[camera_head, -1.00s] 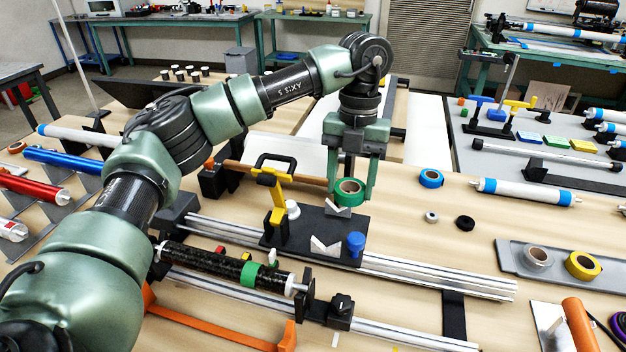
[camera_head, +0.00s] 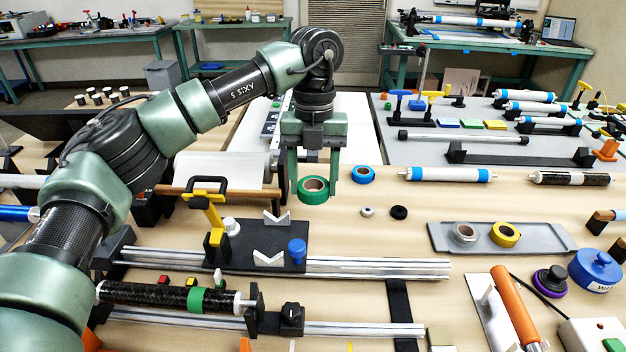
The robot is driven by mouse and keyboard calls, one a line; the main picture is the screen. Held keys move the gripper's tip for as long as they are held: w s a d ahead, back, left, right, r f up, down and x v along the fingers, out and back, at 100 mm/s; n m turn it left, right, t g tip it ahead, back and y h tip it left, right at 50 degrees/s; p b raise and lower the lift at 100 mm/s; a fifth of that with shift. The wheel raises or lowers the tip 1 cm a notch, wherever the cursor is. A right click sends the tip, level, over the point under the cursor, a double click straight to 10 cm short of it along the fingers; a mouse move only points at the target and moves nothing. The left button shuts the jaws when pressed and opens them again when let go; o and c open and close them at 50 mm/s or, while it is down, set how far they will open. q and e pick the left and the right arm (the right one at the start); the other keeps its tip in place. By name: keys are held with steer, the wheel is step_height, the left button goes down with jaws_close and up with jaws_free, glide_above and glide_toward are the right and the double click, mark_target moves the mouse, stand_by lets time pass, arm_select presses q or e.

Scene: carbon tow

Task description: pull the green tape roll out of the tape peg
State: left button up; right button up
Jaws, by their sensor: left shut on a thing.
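My left gripper (camera_head: 314,188) points down, with one finger on each side of the green tape roll (camera_head: 313,198), and is shut on it. The roll shows its brown core and hangs between the fingertips, seen behind the black fixture plate (camera_head: 250,250) and left of the blue tape roll (camera_head: 363,174). I cannot tell its exact height above the table. I cannot make out a tape peg under or inside the roll. My right gripper is not in view.
A yellow clamp (camera_head: 211,215) with a black handle stands left of the roll. A grey tray (camera_head: 442,238) holds a white and a yellow tape roll. Small white and black rings (camera_head: 398,212) lie on the table (camera_head: 370,240). Bare wood lies around them.

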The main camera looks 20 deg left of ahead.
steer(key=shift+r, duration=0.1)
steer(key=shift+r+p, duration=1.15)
steer(key=shift+p, duration=0.15)
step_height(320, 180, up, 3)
steer(key=p, duration=0.2)
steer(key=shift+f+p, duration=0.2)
steer(key=shift+p, duration=0.1)
